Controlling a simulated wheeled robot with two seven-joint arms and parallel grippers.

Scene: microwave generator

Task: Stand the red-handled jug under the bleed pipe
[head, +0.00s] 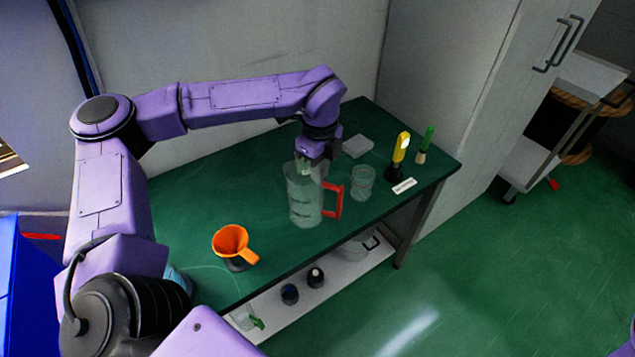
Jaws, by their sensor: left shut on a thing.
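The jug (303,205) is clear, with dark marks on its side and a red handle (333,201) on its right. It is upright over the green bench top, near the front edge. I cannot tell whether its base touches the bench. My left gripper (312,168) reaches down from above and is shut on the jug at its rim; the fingertips are partly hidden by the wrist and the clear wall. I see no bleed pipe in this view. My right gripper is out of view.
A clear beaker (362,183) stands close right of the handle. An orange funnel (231,243) is at the left. A grey block (357,146), a yellow tool (401,147), a green-handled brush (426,144) and a white label (404,186) are behind and right. A lower shelf (330,286) holds small items.

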